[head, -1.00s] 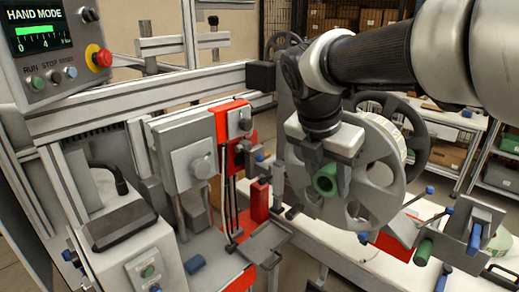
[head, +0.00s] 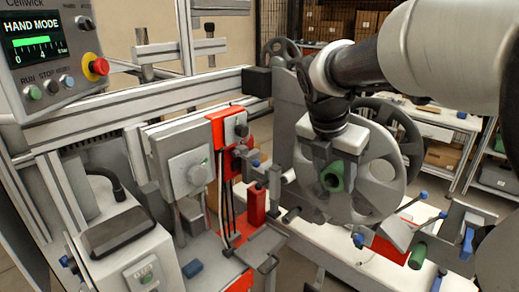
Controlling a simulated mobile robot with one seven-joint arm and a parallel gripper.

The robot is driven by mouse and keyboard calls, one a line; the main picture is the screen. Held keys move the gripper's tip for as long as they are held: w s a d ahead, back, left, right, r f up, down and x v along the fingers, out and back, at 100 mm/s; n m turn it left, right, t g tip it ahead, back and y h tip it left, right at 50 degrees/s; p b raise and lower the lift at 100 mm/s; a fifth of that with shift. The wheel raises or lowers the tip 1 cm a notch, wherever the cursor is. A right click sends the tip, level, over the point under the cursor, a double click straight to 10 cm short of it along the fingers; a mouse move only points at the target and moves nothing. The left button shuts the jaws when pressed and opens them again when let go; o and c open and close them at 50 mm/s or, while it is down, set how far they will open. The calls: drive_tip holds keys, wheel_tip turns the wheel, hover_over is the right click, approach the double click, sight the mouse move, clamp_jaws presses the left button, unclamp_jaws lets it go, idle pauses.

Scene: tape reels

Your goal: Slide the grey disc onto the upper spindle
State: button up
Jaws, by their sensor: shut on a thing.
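The grey disc (head: 385,168), a large spoked flange, stands upright right of centre in the head view. My gripper (head: 338,170) is shut at the disc's left-centre part, and its body hides some of the disc. A green cylinder end (head: 332,177) shows between the gripper fingers, in front of the disc's middle. I cannot tell whether it belongs to the upper spindle or to the disc. The upper spindle's shaft is not clearly visible. A second green cylinder (head: 417,257) sits lower right, apart from the disc.
A black spoked reel (head: 408,130) stands behind the disc. Left are a red-and-grey machine head (head: 228,133) and a control box (head: 48,50). Blue-knobbed brackets (head: 462,235) stand lower right. A white bench surface (head: 345,250) shows below the disc.

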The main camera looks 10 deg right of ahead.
idle(0.3)
drive_tip(key=shift+w+d+p, duration=0.35)
drive_tip(key=shift+w+d, duration=0.25)
drive_tip(key=shift+d, duration=0.2)
drive_tip(key=shift+w+d+p, duration=0.35)
drive_tip(key=shift+w+d, duration=0.25)
drive_tip(key=shift+d, duration=0.15)
drive_tip(key=shift+w+d, duration=0.3)
drive_tip(key=shift+d, duration=0.05)
drive_tip(key=o, duration=1.4)
